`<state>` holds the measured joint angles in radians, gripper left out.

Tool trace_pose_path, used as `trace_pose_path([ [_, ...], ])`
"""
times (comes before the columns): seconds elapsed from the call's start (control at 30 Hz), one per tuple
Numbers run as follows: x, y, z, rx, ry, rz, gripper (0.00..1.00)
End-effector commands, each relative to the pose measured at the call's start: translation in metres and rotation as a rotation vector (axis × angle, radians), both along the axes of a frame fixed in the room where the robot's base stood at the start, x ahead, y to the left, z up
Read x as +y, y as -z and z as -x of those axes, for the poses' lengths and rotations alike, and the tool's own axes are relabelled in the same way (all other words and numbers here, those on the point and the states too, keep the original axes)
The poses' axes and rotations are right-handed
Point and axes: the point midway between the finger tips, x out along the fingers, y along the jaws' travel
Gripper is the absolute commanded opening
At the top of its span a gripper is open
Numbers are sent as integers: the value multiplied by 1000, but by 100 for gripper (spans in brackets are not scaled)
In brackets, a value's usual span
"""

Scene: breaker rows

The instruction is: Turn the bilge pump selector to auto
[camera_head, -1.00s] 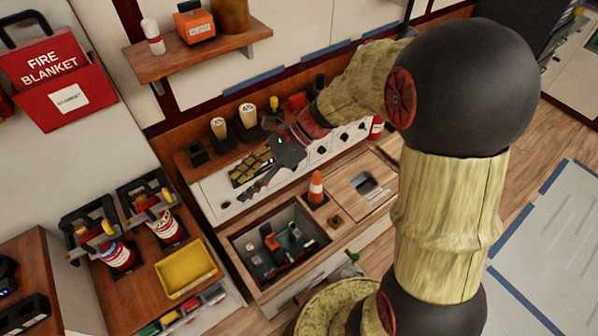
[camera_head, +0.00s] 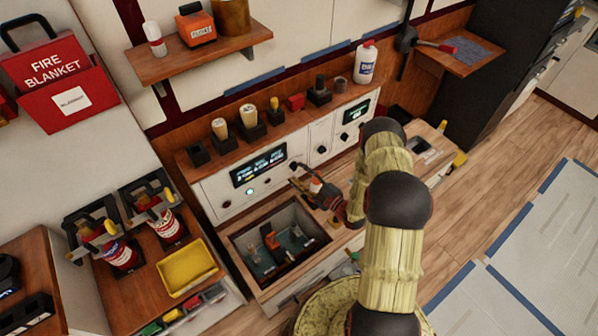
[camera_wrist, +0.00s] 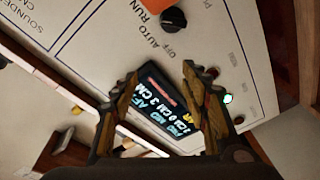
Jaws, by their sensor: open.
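The selector (camera_wrist: 173,20) is a round black knob on the white panel, at the top of the wrist view. Labels AUTO, RUN and OFF stand around its left side; its pointer direction cannot be told. My gripper (camera_wrist: 160,75) is open and empty, its fingers spread over the panel with the knob beyond the tips and apart from them. In the head view my gripper (camera_head: 300,178) is in front of the panel, just right of the lit display (camera_head: 258,167). The selector cannot be singled out there.
The display also shows between my fingers in the wrist view (camera_wrist: 160,105). A lit lamp (camera_wrist: 228,98) is right of it. An open bin (camera_head: 238,240) lies below my gripper. More black knobs (camera_head: 322,150) are to the right.

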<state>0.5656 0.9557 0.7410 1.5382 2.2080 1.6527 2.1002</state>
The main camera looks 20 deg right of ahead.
Motion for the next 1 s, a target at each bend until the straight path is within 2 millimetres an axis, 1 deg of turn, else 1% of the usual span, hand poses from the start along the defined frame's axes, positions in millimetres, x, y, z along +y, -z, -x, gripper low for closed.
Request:
trace_pose_path([
  [0.03, -10, 18, 8, 27, 48, -48, 46],
  [0.1, -21, 34, 15, 48, 102, -102, 46],
  [0.23, -33, 51, 23, 72, 158, -156, 46],
  [0.37, -33, 55, 16, 74, 169, -169, 46],
  [0.7, -23, 55, -33, 73, 167, -167, 46],
  [0.8, -21, 55, -43, 74, 168, -167, 46],
  [1.0, -19, 54, -52, 75, 168, -168, 46],
])
